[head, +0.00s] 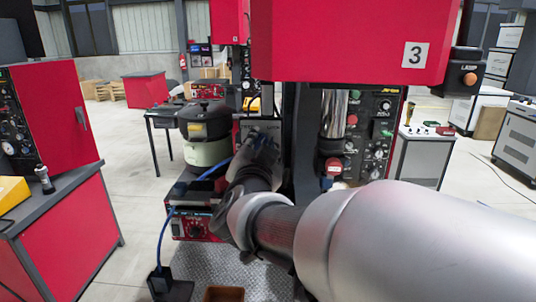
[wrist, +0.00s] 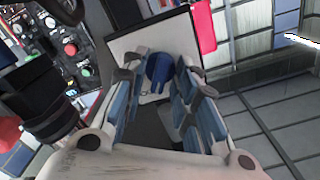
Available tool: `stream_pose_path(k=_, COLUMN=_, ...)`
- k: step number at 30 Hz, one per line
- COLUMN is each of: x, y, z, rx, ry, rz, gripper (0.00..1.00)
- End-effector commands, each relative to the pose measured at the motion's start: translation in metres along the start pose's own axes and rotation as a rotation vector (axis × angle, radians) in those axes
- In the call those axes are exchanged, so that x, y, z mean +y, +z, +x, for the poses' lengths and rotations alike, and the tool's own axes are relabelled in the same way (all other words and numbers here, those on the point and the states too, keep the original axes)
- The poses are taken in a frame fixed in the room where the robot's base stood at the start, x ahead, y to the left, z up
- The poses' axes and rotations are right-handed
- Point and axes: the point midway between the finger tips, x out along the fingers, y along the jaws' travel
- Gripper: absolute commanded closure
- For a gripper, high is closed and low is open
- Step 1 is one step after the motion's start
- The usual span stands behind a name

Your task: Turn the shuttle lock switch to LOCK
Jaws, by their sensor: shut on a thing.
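The shuttle lock switch shows in the wrist view as a blue knob (wrist: 158,68) on a pale plate with a dark edge. My gripper (wrist: 155,80) has its blue-padded fingers on both sides of this knob, shut on it. In the head view my gripper (head: 262,140) is up against a grey plate (head: 247,122) with small lettering, left of the dark column. There the gripper and wrist hide the knob. I cannot tell which mark the knob points at.
A red housing marked 3 (head: 350,40) hangs above my arm. A control panel (head: 372,135) with several buttons and dials stands to the right. Open floor lies further left.

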Motion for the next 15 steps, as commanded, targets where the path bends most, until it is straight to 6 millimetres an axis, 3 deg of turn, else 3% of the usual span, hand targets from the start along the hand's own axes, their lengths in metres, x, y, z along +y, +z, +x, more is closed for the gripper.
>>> stream_pose_path(k=15, x=0.0004, y=-0.0004, z=0.0, rx=0.001, ry=0.0, rz=0.214, gripper=0.97)
